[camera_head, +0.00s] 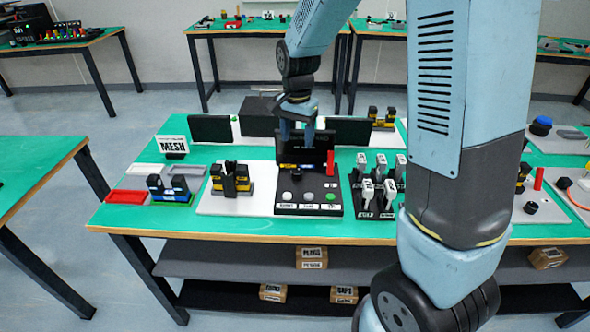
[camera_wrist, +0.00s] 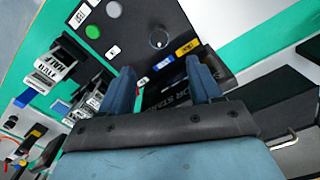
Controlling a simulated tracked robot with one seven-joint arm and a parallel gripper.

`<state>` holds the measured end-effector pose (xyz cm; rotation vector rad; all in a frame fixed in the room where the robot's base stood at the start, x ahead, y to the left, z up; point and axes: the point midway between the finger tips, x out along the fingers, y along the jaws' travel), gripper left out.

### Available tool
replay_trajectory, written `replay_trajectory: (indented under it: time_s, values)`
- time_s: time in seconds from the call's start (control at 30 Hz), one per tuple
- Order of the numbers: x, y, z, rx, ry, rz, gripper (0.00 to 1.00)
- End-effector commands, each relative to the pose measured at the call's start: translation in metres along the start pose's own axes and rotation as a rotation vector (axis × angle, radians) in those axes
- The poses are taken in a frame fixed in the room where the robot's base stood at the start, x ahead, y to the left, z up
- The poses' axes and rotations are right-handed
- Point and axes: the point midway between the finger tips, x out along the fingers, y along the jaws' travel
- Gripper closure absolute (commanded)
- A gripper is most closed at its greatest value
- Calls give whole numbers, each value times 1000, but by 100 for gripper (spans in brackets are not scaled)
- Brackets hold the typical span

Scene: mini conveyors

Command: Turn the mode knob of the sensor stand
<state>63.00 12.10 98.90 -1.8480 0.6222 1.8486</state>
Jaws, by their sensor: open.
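The sensor stand has a dark upright panel (camera_head: 305,148) behind a black base (camera_head: 310,210) with several round controls and white labels. In the wrist view its panel (camera_wrist: 172,98) carries partly hidden white lettering. A silver-rimmed round part (camera_wrist: 160,38) sits on the base near the panel, with a green button (camera_wrist: 92,31) and a grey button (camera_wrist: 114,9) farther off. I cannot tell surely which part is the mode knob. My gripper (camera_head: 298,138) is open and empty, above the stand at its panel. In the wrist view its fingers (camera_wrist: 161,68) point towards the base, apart from the controls.
A red upright block (camera_head: 330,162) stands at the stand's right side. Several white-topped switches (camera_head: 378,188) are close to its right. A black and yellow fixture (camera_head: 231,178) is on the left. Dark panels (camera_head: 210,128) and a dark box (camera_head: 259,116) stand behind.

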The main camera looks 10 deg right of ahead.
Motion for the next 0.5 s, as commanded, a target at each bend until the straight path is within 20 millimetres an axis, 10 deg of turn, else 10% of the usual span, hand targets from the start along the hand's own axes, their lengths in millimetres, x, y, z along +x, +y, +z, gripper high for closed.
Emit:
replay_trajectory:
  time_s: [0.5]
  values:
    - [90,1,1,0,-3,3,37]
